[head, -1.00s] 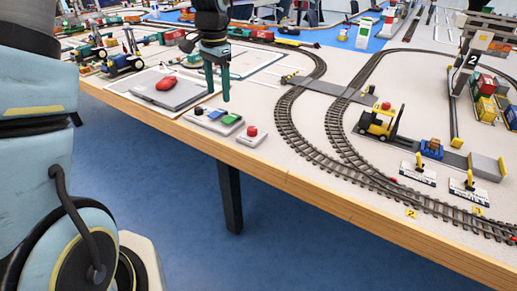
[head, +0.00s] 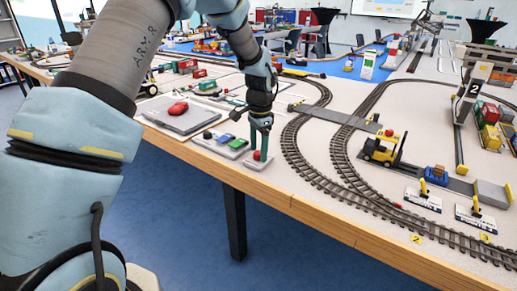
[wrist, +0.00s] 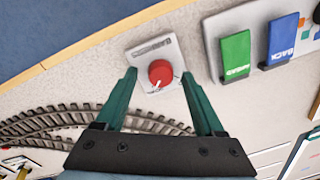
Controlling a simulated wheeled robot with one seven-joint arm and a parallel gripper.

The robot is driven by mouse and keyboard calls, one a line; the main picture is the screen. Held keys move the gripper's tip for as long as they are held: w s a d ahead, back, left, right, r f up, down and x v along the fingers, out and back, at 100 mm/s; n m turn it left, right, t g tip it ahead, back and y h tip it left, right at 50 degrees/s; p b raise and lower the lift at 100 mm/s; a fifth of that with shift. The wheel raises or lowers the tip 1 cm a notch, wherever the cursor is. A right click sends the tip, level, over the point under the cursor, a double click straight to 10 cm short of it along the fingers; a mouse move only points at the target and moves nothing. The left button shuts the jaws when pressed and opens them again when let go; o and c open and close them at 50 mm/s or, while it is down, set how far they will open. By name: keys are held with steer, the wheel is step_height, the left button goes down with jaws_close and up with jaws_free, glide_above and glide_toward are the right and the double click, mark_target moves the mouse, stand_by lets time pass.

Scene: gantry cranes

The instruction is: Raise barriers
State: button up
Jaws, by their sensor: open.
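A red button (head: 258,156) sits on a small light-grey base (head: 256,165) near the table's front edge. In the wrist view the red knob (wrist: 160,73) lies between the fingertips. My gripper (head: 260,148) points down over the button with its green fingers open on either side. In the wrist view the gripper (wrist: 159,78) is open with nothing clamped; whether a finger touches the button is unclear. A grey crossing strip (head: 335,117) spans the tracks behind and right of the button. The barrier parts at its ends are too small for me to judge their position.
A grey box with a red mushroom button (head: 178,108) stands farther left. A yellow forklift (head: 382,148) stands right of the curved tracks (head: 300,155).

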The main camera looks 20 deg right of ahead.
steer(key=shift+f, duration=0.25)
jaws_close()
stand_by(0.5)
